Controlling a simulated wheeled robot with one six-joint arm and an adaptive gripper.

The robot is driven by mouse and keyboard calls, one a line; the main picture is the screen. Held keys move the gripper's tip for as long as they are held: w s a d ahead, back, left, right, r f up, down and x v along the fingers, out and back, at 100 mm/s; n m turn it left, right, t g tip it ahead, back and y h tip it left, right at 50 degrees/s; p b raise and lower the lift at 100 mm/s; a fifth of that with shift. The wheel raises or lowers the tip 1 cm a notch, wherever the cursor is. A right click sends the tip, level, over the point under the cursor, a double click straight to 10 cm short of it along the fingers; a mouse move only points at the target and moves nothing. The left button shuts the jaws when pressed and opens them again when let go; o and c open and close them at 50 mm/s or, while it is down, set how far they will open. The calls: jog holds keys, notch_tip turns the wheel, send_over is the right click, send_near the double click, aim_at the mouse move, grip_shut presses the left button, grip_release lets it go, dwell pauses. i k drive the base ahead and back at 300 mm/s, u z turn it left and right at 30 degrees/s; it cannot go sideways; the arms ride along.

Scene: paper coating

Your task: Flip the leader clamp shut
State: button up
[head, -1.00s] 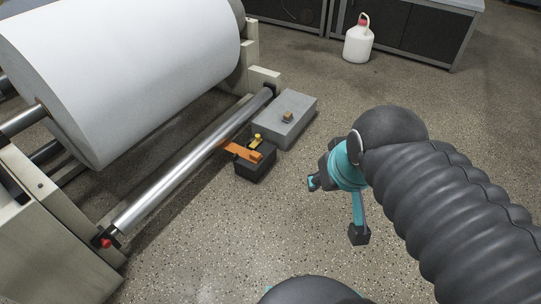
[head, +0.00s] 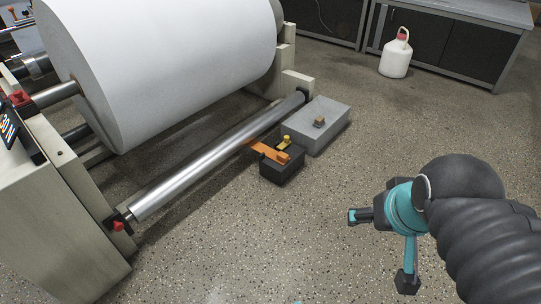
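The leader clamp appears to be the small yellow part (head: 285,142) on a dark block (head: 283,172) on the floor beside the silver roller. An orange strip (head: 265,151) runs from the roller onto the top of the block. The yellow part seems to be raised above the strip, but it is too small to tell its exact angle. My gripper (head: 382,249) is to the right of the block and nearer to me, clear of it. Its two teal fingers with dark tips are spread wide, with only floor visible between them.
A grey box (head: 332,127) with a small brown block (head: 319,122) stands directly behind the dark block. The silver roller (head: 215,160) and big white paper roll (head: 160,65) fill the left. A white jug (head: 396,60) stands by dark cabinets (head: 430,42). Speckled floor in front is free.

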aim_at(284, 144)
jog(key=u, duration=0.6)
jog(key=i, duration=1.85)
jog(key=z, duration=0.6)
